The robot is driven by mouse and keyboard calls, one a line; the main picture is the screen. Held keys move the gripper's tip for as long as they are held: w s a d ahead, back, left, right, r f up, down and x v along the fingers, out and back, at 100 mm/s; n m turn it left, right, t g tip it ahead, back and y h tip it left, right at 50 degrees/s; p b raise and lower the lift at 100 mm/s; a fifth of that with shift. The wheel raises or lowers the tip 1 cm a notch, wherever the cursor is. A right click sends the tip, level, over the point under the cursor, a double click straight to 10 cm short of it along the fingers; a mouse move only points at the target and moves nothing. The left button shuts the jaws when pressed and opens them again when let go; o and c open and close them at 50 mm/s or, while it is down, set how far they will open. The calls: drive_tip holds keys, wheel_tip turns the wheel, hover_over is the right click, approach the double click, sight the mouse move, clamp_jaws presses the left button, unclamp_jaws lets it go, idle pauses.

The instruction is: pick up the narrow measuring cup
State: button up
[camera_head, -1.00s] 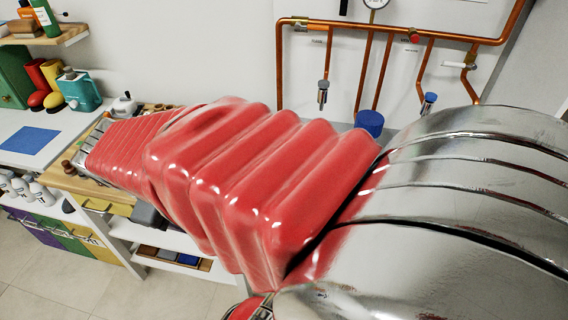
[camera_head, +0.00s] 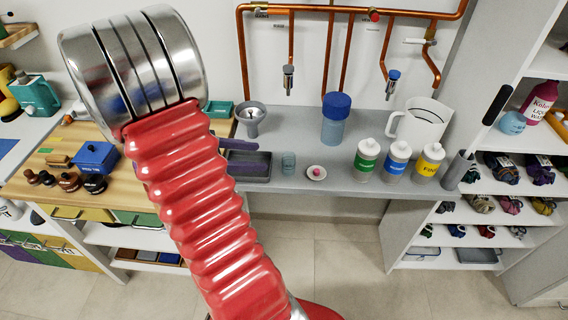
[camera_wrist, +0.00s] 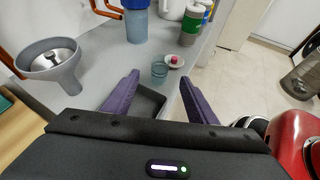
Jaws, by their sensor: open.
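A small clear teal cup, seemingly the narrow measuring cup (camera_head: 288,163), stands upright on the grey counter. In the wrist view the cup (camera_wrist: 159,70) appears just beyond the fingertips, between their lines. My gripper (camera_wrist: 159,80) is open and empty, with its two purple fingers spread. In the head view my gripper (camera_head: 263,153) is left of the cup, over a grey tray, apart from the cup. My red arm sleeve hides part of the counter at left.
A grey tray (camera_head: 250,177) lies under my fingers. A white saucer (camera_head: 316,175) with a pink item is right of the cup. A grey funnel (camera_head: 250,122), a blue-lidded jar (camera_head: 335,122), labelled bottles (camera_head: 397,160) and a white jug (camera_head: 421,122) stand around. The counter's front edge is close.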

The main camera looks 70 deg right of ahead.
sight(294, 157)
drive_tip(key=shift+s+d+f+n+g, duration=0.15)
drive_tip(key=shift+s+d, duration=0.05)
drive_tip(key=shift+d, duration=0.2)
drive_tip(key=shift+s+d+f+n+g, duration=0.15)
drive_tip(key=shift+s+d, duration=0.05)
drive_tip(key=shift+d, duration=0.2)
drive_tip(key=shift+x, duration=4.3)
drive_tip(key=shift+s, duration=0.1)
drive_tip(key=x, duration=0.3)
drive_tip(key=shift+s, duration=0.5)
drive_tip(key=shift+s+d+f, duration=0.3)
drive_tip(key=shift+s+d, duration=0.05)
drive_tip(key=shift+s, duration=0.1)
